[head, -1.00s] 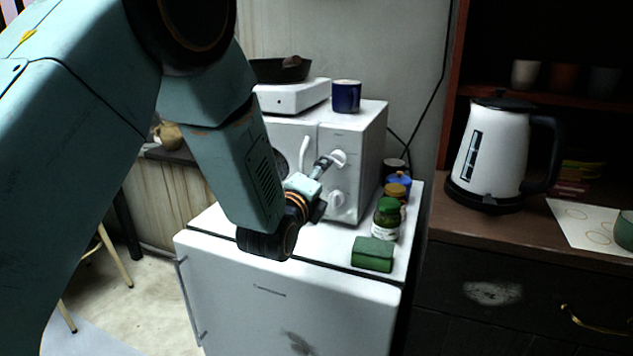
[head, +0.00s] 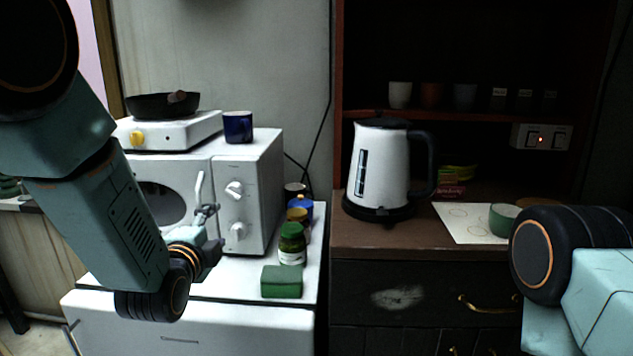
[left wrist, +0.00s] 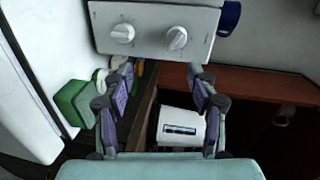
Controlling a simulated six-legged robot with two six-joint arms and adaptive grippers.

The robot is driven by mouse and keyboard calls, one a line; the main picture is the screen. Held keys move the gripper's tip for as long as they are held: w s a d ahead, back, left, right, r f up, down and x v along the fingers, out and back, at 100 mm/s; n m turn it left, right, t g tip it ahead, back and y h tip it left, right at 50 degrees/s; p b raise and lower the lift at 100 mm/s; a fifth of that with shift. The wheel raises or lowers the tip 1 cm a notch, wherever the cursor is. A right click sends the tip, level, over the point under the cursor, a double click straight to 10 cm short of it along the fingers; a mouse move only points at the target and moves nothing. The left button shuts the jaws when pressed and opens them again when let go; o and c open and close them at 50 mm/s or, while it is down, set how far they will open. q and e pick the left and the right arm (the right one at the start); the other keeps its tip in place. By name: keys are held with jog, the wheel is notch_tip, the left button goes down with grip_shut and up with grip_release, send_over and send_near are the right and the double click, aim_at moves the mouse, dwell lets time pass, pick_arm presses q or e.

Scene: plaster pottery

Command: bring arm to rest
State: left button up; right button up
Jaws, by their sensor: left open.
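My left gripper (head: 207,213) is in front of the white microwave (head: 262,190), by its handle and knobs, above the white fridge top. In the left wrist view its two fingers (left wrist: 160,88) are spread apart with nothing between them. The microwave's knobs show beyond the fingers there. Whether a fingertip touches the microwave is hard to tell. My right arm shows at the lower right of the head view; its gripper is out of view.
On the fridge (head: 215,318) stand a green box (head: 282,282), a green-lidded jar (head: 292,246) and other jars. A hotplate (head: 170,131) with a pan and a blue mug (head: 238,127) sit on the microwave. A white kettle (head: 377,170) and green cup (head: 503,220) stand on the brown counter.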

pick_arm(q)
jog(key=s+f+n+g, duration=0.5)
jog(key=s+f+n, duration=0.2)
jog(key=s+f, duration=0.4)
jog(key=s+f+n+g, duration=0.4)
jog(key=s+f+n, duration=0.35)
jog(key=f, duration=0.55)
jog(key=s+f+n+g, duration=0.1)
jog(key=s+f+g, duration=0.2)
jog(key=s, duration=1)
jog(key=s+f+n+g, duration=0.2)
jog(key=s+f+g, duration=0.2)
jog(key=s, duration=0.9)
notch_tip(320, 180, down, 4)
jog(key=shift+a+r, duration=0.1)
jog(key=shift+a, duration=0.35)
jog(key=shift+o, duration=0.2)
jog(key=shift+w, duration=0.2)
